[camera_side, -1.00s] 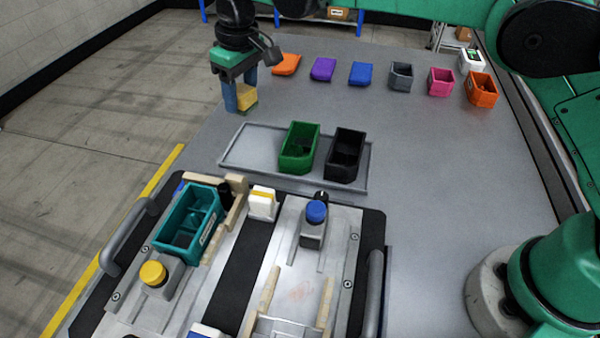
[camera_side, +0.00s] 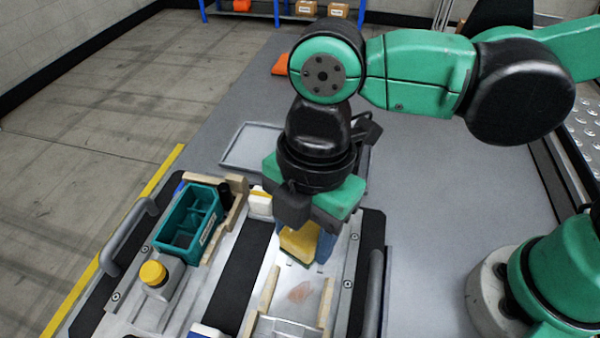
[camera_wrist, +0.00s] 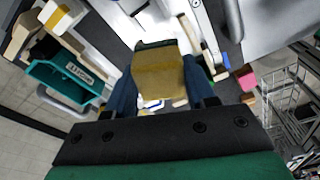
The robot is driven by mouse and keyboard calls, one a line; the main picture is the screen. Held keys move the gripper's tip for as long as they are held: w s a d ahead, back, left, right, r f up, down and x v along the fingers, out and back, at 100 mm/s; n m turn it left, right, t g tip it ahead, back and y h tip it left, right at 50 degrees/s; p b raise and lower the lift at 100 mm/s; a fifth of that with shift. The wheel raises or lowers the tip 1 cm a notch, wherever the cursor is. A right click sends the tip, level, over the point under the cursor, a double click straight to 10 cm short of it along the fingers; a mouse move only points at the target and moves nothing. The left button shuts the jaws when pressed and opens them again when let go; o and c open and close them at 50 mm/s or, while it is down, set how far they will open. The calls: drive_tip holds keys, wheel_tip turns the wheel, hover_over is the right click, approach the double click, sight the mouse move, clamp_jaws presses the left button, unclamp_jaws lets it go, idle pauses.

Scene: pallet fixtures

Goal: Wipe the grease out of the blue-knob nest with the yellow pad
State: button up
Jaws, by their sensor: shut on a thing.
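My gripper (camera_side: 304,243) is shut on the yellow pad (camera_side: 299,241), which also shows between the blue fingers in the wrist view (camera_wrist: 160,76). The pad is over the upper part of the blue-knob nest (camera_side: 283,300); I cannot tell whether it touches the surface. A faint reddish grease smear (camera_side: 299,291) lies on the nest floor, just below the pad in the side view. The blue knob is hidden behind my gripper in the side view.
A teal bin (camera_side: 187,246) sits in the neighbouring nest with the yellow knob (camera_side: 152,273). Wooden rails (camera_side: 326,303) flank the blue-knob nest. Handles (camera_side: 120,245) stand at the pallet's sides.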

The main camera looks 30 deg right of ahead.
hover_over(301, 276)
drive_tip(key=shift+w+d+f, duration=0.1)
drive_tip(key=shift+f, duration=1.35)
drive_tip(key=shift+d+f, duration=0.1)
drive_tip(key=shift+f, duration=1.35)
drive_tip(key=shift+a+f, duration=0.1)
drive_tip(key=shift+f, duration=0.85)
drive_tip(key=shift+s+a+r, duration=0.15)
drive_tip(key=shift+s+a, duration=0.45)
drive_tip(key=shift+s, duration=0.15)
clamp_jaws()
drive_tip(key=shift+s+a+r, duration=0.15)
drive_tip(key=shift+s+a, duration=0.35)
drive_tip(key=shift+a, duration=0.05)
drive_tip(key=shift+w+d, duration=1.25)
drive_tip(key=shift+r, duration=3.8)
